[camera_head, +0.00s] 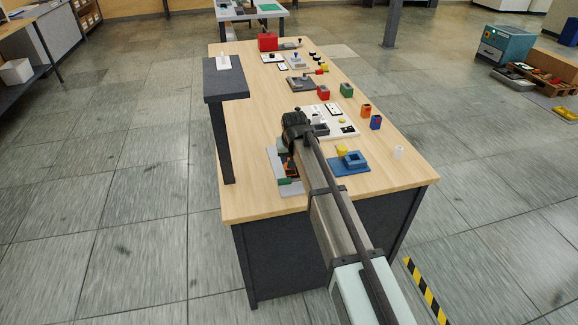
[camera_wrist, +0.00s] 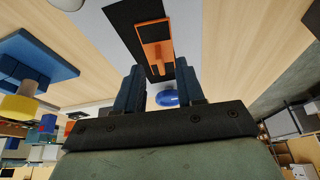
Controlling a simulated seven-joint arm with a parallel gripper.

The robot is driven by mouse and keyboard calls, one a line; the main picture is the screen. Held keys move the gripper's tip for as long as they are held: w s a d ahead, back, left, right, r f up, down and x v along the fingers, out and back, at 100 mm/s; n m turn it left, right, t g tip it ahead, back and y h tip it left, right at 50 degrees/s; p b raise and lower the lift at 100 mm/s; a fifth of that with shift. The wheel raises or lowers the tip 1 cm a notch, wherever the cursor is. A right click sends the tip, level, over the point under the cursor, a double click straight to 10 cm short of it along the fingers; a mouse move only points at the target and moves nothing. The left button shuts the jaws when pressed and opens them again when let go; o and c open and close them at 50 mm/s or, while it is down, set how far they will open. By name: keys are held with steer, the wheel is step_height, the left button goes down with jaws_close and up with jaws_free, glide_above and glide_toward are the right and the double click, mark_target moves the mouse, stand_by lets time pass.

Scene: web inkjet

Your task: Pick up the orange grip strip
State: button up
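The orange grip strip (camera_wrist: 156,48) lies on a black patch (camera_wrist: 128,16) on a light grey plate, at the top middle of the wrist view. In the head view an orange piece (camera_head: 289,168) shows on the grey plate (camera_head: 284,184) at the table's near left, partly covered by my arm. My gripper (camera_wrist: 161,76) is open, its two dark blue fingers apart, with the strip's near end showing in line with the gap. No contact with the strip is visible. In the head view my fingertips are hard to make out.
A blue oval object (camera_wrist: 167,98) shows between my fingers. A blue block (camera_head: 350,163) with a yellow piece (camera_head: 342,151) stands to the right. A white board (camera_head: 342,117) with small parts lies behind. A dark raised stand (camera_head: 225,84) is at the left edge.

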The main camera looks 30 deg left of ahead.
steer(key=x, duration=0.3)
steer(key=shift+w, duration=0.1)
steer(key=shift+c, duration=0.2)
jaws_close()
